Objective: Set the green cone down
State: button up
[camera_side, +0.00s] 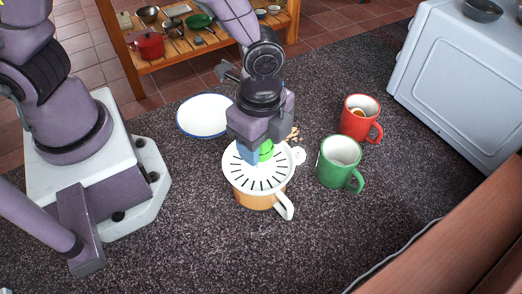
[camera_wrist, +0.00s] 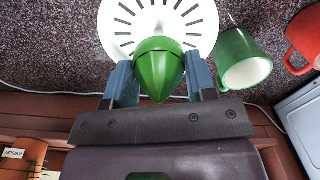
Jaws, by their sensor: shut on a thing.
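The green cone (camera_wrist: 158,72) is between the fingers of my gripper (camera_wrist: 160,85) in the wrist view, with its tip toward the camera. My gripper is shut on it. In the side view a bit of the green cone (camera_side: 266,150) shows under my gripper (camera_side: 256,152). Both are over a white slotted disc (camera_side: 243,179) that lies on top of an orange mug (camera_side: 258,201). The disc also shows behind the cone in the wrist view (camera_wrist: 116,38). I cannot tell whether the cone touches the disc.
A green mug (camera_side: 338,165) and a red mug (camera_side: 360,118) stand to the right. A white plate with a blue rim (camera_side: 203,115) lies behind. A white appliance (camera_side: 465,80) is at the far right. A low wooden shelf (camera_side: 120,45) holds pots. The dark front surface is clear.

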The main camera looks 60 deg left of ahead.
jog(key=r, duration=0.5)
jog(key=shift+w+a, duration=0.2)
jog(key=shift+a, duration=0.15)
jog(key=w+a+n, duration=0.1)
jog(key=a+n, duration=0.1)
jog(key=a, duration=0.2)
jog(key=n, duration=1.1)
send_over(210, 120)
notch_tip(210, 120, down, 10)
jog(key=shift+f, duration=3.5)
jog(key=o, duration=0.9)
jog(key=shift+f, duration=0.1)
